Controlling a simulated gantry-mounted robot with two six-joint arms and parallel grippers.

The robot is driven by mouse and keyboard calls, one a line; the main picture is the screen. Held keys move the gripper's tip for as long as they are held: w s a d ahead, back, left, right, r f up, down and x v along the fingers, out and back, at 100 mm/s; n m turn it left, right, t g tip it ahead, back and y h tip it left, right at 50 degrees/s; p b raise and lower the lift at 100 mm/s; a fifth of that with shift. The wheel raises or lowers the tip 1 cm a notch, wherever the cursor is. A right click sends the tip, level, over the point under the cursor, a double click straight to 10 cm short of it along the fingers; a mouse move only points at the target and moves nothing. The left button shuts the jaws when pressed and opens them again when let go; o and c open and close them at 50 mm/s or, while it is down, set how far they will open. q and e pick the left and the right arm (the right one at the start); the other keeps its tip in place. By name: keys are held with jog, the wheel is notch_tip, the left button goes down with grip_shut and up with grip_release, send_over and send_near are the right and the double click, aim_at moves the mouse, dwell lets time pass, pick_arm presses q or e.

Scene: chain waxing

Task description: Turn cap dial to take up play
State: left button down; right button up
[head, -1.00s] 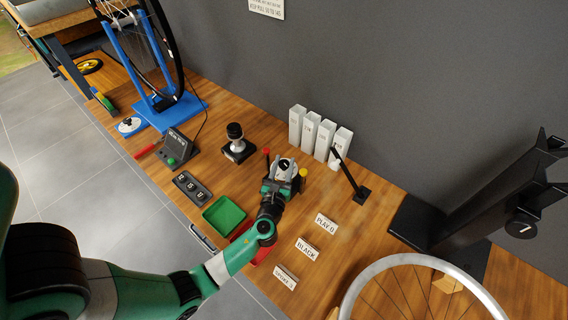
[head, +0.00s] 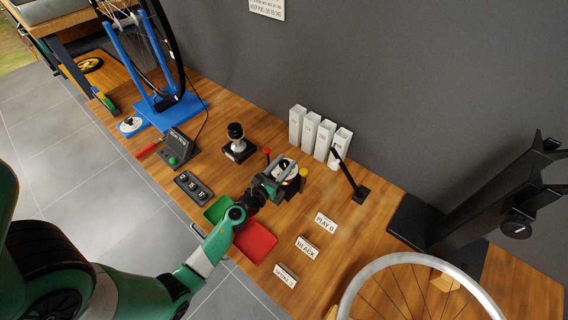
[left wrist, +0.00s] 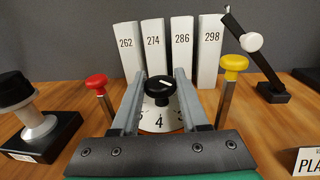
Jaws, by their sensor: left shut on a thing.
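The cap dial (left wrist: 160,121) is a white numbered disc with a 4 and a 3 showing at its near side. A black knob (left wrist: 158,88) with a white pointer mark stands at its middle. The mark points toward the upper right in the left wrist view. My left gripper (left wrist: 159,84) is shut on the knob, a finger on each side. In the head view my left gripper (head: 281,172) is at the dial and hides much of its mount. A small card (head: 326,223) reading PLAY 0 lies to the right. My right gripper is out of view.
A red post (left wrist: 96,82) and a yellow post (left wrist: 234,65) flank the dial. White numbered boxes (left wrist: 205,51) stand behind. A black lever (left wrist: 250,48) is at the right. Green (head: 222,207) and red (head: 256,241) trays lie in front, with a display box (head: 177,143) to the left.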

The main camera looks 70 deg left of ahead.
pick_arm(q)
jog(key=shift+a+m+t+h, duration=0.2)
jog(key=shift+m+t+h, duration=0.85)
jog(key=shift+h, duration=0.65)
jog(key=shift+d+m+t+h+b, duration=0.1)
jog(key=shift+m+t+h+b, duration=0.35)
jog(key=shift+m+h, duration=1.45)
jog(key=shift+n+h, duration=0.25)
jog(key=shift+h, duration=0.15)
jog(key=shift+c, duration=2.2)
grip_release()
jog(key=shift+w, duration=0.1)
